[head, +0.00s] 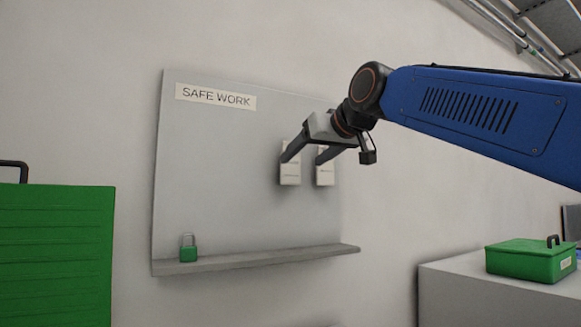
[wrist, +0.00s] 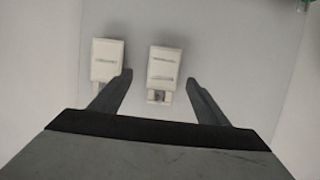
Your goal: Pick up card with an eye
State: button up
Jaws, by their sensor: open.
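Two pale cards hang side by side on the grey board. In the wrist view the right card (wrist: 164,66) has a small grey patch, perhaps an eye, on a tab at its lower end. The left card (wrist: 107,62) has a small tab too, but its detail is too small to read. The head view shows a left card (head: 290,176) and a right card (head: 325,176), partly hidden by my fingers. My gripper (head: 302,158) is open and empty in front of the board. In the wrist view the right card's lower part appears between the fingertips (wrist: 158,80); contact is not visible.
The grey board (head: 220,150) has a SAFE WORK label (head: 216,97) and a bottom ledge (head: 270,261) with a green padlock (head: 189,253). A green cabinet (head: 55,255) stands left. A green box (head: 530,260) sits on a grey surface (head: 450,280) at right.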

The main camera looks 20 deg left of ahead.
aim_at(291, 166)
jog(key=x, duration=0.4)
jog(key=shift+a, duration=0.45)
jog(key=c, duration=1.1)
